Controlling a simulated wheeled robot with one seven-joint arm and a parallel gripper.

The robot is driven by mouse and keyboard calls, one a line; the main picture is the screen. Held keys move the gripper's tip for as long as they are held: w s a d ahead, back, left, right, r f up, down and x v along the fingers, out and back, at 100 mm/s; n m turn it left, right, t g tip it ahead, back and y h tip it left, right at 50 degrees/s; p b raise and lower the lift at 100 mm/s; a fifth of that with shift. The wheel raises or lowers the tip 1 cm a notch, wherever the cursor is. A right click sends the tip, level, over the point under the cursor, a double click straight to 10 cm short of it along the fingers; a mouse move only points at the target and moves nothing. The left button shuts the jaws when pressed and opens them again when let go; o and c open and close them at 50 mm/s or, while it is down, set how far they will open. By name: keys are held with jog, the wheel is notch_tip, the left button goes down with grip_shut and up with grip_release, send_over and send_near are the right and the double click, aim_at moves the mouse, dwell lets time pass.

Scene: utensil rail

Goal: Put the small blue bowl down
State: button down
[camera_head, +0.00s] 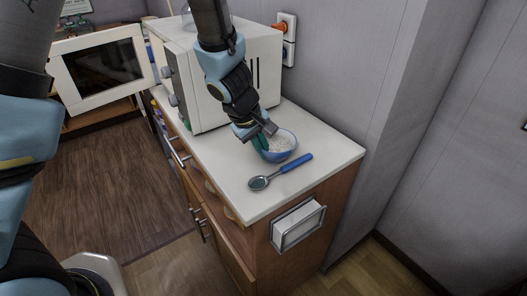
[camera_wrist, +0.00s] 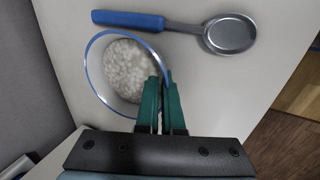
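The small blue bowl (camera_head: 279,146) holds white, grain-like contents and is at the front part of the white counter, upright or nearly so. I cannot tell for certain whether its base touches the surface. It also shows in the wrist view (camera_wrist: 101,83) with a blue rim. My gripper (camera_head: 265,142) comes down from above at the bowl's left side. In the wrist view its green fingers (camera_wrist: 161,84) are close together with the bowl's rim between them. The fingers hide that part of the rim.
A spoon with a blue handle (camera_head: 295,165) lies on the counter (camera_head: 325,150) just in front of the bowl. A white microwave (camera_head: 210,85) with its door (camera_head: 100,72) open stands behind. Clear counter lies right of the bowl, up to the wall and front edge.

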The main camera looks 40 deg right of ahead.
jog(key=shift+f, duration=0.2)
jog(key=c, duration=1.1)
grip_release()
jog(key=shift+r, duration=0.1)
jog(key=shift+o, duration=0.2)
jog(key=shift+r, duration=0.5)
jog(key=p+v, duration=0.3)
jog(key=v, duration=0.8)
jog(key=shift+a, duration=0.2)
jog(key=shift+r, duration=0.1)
